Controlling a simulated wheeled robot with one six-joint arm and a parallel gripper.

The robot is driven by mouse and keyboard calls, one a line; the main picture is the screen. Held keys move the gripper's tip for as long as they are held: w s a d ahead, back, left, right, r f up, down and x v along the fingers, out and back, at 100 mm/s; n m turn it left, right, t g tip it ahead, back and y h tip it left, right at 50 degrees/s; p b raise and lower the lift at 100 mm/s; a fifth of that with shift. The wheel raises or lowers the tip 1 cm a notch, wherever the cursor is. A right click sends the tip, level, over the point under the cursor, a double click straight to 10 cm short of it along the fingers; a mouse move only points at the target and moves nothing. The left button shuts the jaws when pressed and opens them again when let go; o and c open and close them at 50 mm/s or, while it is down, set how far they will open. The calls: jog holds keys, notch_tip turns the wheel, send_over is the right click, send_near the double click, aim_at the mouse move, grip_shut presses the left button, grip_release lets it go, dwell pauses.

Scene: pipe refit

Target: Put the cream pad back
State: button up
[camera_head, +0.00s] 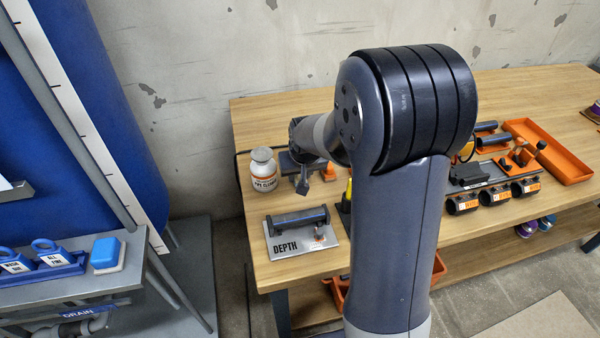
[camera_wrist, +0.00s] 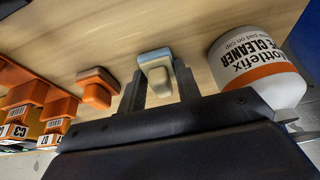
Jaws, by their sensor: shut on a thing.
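The cream pad (camera_wrist: 157,76), a small cream block with a pale blue layer, sits between the two fingers of my gripper (camera_wrist: 158,88) in the wrist view. The gripper is shut on it, above the wooden bench. In the head view my gripper (camera_head: 303,186) hangs over the bench's left part, and I cannot make out the pad there. A white bottle (camera_head: 264,172) with an orange-banded pipe cleaner label stands upright just left of the gripper. In the wrist view the bottle (camera_wrist: 255,68) is at the right, and its label reads "pad on cap".
An orange block (camera_wrist: 97,90) is left of the pad in the wrist view. A grey DEPTH plate (camera_head: 285,245) with a dark bar lies in front of the gripper. Black clamps (camera_head: 492,197) and an orange tray (camera_head: 560,160) are farther right. A blue-and-white sponge (camera_head: 106,254) sits on the left shelf.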

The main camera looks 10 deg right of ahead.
jog(key=o, duration=0.9)
jog(key=shift+o, duration=0.2)
jog(key=shift+r, duration=0.25)
jog(key=p+v, duration=0.1)
jog(key=v, duration=1)
jog(key=shift+s+r+p, duration=0.2)
jog(key=shift+r+p, duration=0.1)
jog(key=shift+r, duration=0.05)
